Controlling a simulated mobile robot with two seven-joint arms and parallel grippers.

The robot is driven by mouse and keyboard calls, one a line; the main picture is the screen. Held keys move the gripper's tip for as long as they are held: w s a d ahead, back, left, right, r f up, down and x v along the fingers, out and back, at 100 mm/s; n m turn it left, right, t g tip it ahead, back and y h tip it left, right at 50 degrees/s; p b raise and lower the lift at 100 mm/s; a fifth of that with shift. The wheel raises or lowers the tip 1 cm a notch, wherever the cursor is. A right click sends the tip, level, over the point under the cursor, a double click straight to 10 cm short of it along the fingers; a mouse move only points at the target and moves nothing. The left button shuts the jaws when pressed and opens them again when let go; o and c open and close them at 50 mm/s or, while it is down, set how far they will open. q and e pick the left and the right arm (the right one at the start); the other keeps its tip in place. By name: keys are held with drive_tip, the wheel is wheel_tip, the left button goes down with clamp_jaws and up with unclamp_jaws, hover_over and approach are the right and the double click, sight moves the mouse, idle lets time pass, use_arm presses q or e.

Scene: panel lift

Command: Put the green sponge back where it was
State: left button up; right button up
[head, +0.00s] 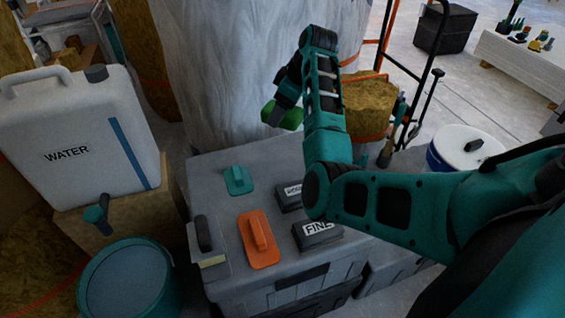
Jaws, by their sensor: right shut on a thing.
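My right gripper (284,106) is shut on the green sponge (290,118) and holds it up in front of the pale wrapped bundle, beyond the grey box. The gripper and my arm cover part of the sponge. The grey box (203,166) stands below, with tools on its lid. My left gripper is not in this view.
On the lid are a teal float (238,180), an orange float (259,240), a black FINE block (317,235), a partly hidden second block (289,197) and a dark-handled tool (205,237). A WATER can (75,130), bucket (128,284) and white-lidded tub (459,143) stand around.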

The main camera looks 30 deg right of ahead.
wheel_tip(320, 180, down, 11)
drive_tip(key=b, duration=0.3)
drive_tip(key=shift+r, duration=0.1)
drive_tip(key=shift+f+b, duration=0.35)
drive_tip(key=shift+f, duration=0.5)
wheel_tip(320, 180, down, 4)
drive_tip(key=shift+r+b, duration=0.25)
drive_tip(key=shift+b, duration=0.45)
drive_tip(key=o, duration=0.8)
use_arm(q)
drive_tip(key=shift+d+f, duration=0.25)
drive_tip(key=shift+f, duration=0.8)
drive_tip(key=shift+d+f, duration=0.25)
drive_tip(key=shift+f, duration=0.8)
use_arm(e)
drive_tip(key=shift+o, duration=1.3)
drive_tip(key=shift+r, duration=0.15)
use_arm(q)
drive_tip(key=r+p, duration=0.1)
drive_tip(key=p, duration=0.2)
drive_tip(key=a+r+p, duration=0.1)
drive_tip(key=p, duration=0.1)
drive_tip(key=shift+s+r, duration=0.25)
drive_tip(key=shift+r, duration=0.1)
use_arm(e)
drive_tip(key=v, duration=1.2)
